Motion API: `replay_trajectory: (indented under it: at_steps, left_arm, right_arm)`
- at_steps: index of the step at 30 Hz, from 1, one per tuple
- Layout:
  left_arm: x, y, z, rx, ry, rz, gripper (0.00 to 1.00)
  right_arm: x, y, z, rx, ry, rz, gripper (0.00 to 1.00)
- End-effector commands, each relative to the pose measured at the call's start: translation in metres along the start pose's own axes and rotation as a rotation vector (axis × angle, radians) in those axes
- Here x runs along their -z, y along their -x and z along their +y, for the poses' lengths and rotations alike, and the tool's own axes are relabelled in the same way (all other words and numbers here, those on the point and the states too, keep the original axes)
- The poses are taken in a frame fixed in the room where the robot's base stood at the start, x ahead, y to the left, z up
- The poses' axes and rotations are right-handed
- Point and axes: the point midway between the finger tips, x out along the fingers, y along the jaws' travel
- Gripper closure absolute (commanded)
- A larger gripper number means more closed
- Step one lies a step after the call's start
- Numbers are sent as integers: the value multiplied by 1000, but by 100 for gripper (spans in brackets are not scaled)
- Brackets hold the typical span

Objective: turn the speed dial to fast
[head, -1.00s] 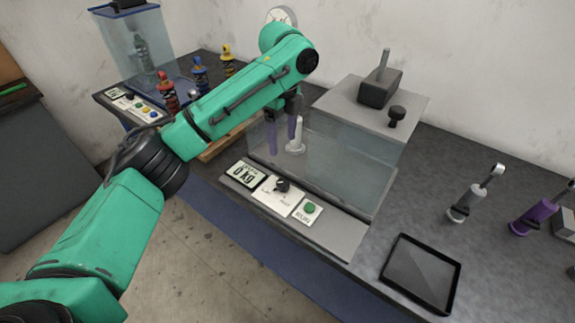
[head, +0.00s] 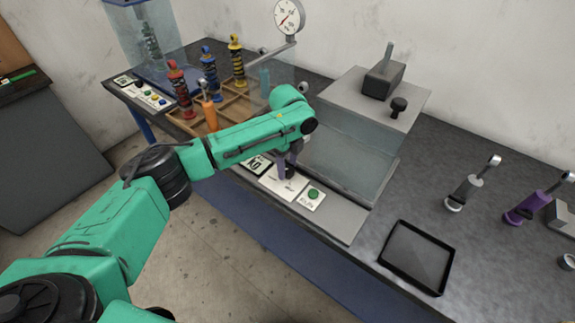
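The speed dial's white panel (head: 277,188) is on the front ledge of the clear-walled test box, between the display and the green button. The dial knob itself is hidden behind the fingers of my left gripper (head: 287,172). That gripper points down with its fingertips at the panel, over the dial's place. The fingers look close together from this angle. I cannot tell whether they are open around the knob or shut on it. My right gripper is out of view.
The weight display (head: 258,165) is partly covered by my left arm. A green button (head: 313,194) sits right of the dial panel. The clear box (head: 350,155) stands behind. A wooden rack with coloured shock absorbers is at left, a black tray (head: 416,258) at right.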

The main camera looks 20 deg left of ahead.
Motion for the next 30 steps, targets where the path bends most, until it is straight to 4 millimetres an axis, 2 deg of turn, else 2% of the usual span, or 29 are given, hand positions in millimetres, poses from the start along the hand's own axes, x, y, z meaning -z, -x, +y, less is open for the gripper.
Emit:
replay_trajectory:
  at_steps: [1,3,4,11,17,30]
  left_arm:
    - [0,0,0,0,0,0,70]
    - [0,0,0,0,0,0,96]
    - [0,0,0,0,0,0,100]
    - [0,1,0,0,11,1,100]
    - [0,4,0,-1,72,1,100]
    - [1,6,1,-3,417,3,100]
  right_arm:
    - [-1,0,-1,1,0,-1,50]
    - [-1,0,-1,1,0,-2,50]
    - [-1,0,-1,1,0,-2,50]
    - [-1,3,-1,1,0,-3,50]
    - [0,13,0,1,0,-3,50]
    - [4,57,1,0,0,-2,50]
